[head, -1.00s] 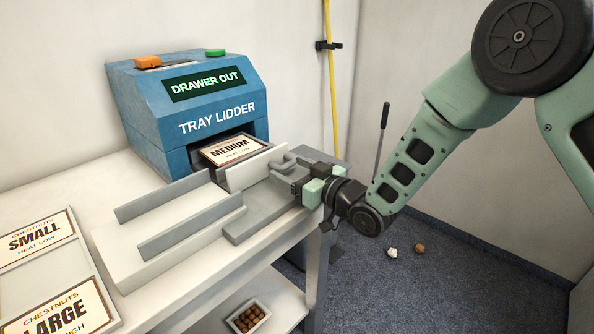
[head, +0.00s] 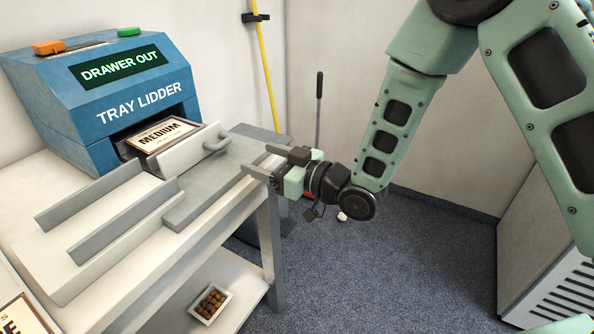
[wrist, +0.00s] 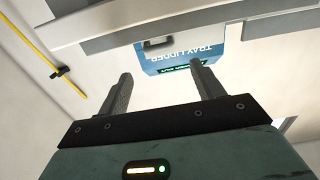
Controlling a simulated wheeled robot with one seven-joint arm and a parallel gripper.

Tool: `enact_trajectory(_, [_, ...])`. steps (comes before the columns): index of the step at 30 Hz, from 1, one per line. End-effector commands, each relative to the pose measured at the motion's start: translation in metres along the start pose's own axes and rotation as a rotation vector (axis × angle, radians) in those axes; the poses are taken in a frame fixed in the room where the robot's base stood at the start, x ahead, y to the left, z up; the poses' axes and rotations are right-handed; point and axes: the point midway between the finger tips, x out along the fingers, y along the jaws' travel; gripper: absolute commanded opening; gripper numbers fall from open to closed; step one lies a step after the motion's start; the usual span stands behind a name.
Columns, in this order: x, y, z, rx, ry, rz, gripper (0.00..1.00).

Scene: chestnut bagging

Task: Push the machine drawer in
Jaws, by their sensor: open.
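The blue tray lidder (head: 110,95) stands on the white bench at the left; its display reads "DRAWER OUT". Its drawer (head: 178,152) sticks out of the slot, with a pale front and a grey bar handle (head: 217,138). A "MEDIUM" lid card (head: 160,135) lies in the drawer behind the front. My gripper (head: 262,161) is open and empty, to the right of the handle and apart from it, by the bench's right side. In the wrist view my gripper (wrist: 165,82) shows spread fingers, with the lidder (wrist: 180,56) upside down beyond them.
Grey guide rails (head: 125,220) lie on the bench in front of the lidder. A tray of chestnuts (head: 210,303) sits on the lower shelf. A yellow pole (head: 266,80) stands at the wall. Open blue floor (head: 400,260) lies to the right.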

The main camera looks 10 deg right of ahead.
Motion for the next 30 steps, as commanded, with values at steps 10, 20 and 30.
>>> enact_trajectory(10, [-0.066, 0.0, 0.001, -0.001, -0.002, 0.001, 0.67])
enact_trajectory(20, [-0.079, -0.001, 0.0, 0.0, 0.0, -0.002, 0.67])
enact_trajectory(30, [-0.084, 0.006, -0.011, 0.137, -0.038, 0.011, 0.06])
